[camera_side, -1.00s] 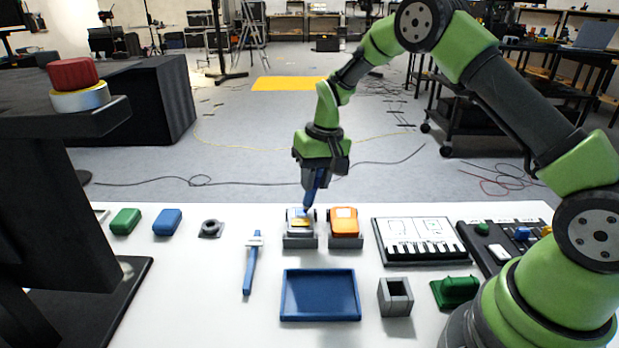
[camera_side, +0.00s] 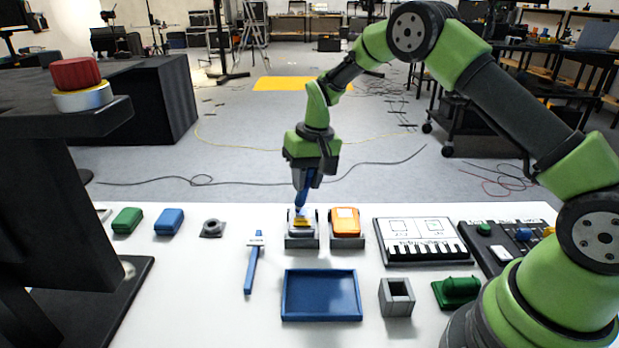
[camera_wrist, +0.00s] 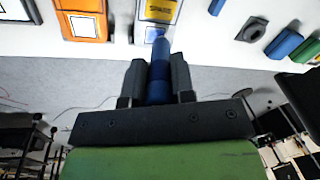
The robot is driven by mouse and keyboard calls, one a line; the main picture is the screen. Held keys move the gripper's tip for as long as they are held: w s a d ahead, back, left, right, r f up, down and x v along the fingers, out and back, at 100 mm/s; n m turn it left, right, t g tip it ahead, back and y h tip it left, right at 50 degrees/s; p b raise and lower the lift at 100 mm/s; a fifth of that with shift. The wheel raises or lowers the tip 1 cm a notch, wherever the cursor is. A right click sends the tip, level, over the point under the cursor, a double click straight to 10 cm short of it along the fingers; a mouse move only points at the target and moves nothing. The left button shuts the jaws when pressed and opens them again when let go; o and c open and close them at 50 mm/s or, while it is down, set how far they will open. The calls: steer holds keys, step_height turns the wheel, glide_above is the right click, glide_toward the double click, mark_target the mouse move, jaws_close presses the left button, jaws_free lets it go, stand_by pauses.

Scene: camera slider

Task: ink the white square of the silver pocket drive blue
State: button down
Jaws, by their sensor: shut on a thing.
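The silver pocket drive (camera_side: 303,230) with a yellow label sits in a grey holder (camera_side: 302,243) near the table's back edge. In the wrist view, the drive (camera_wrist: 141,12) shows its yellow label at the top. My gripper (camera_wrist: 157,80) is shut on a blue marker (camera_wrist: 160,60), which also shows in the side view (camera_side: 302,190). The marker points down at the drive, its tip over the square area below the label. The marker covers part of that square.
An orange drive (camera_side: 344,222) stands in another holder (camera_side: 346,243) close on the right. A blue tray (camera_side: 321,295), a grey square cup (camera_side: 396,297) and a blue slim tool (camera_side: 252,270) lie in front. A keyboard-like panel (camera_side: 421,241) is at right.

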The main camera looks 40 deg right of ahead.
steer(key=shift+r, duration=3.5)
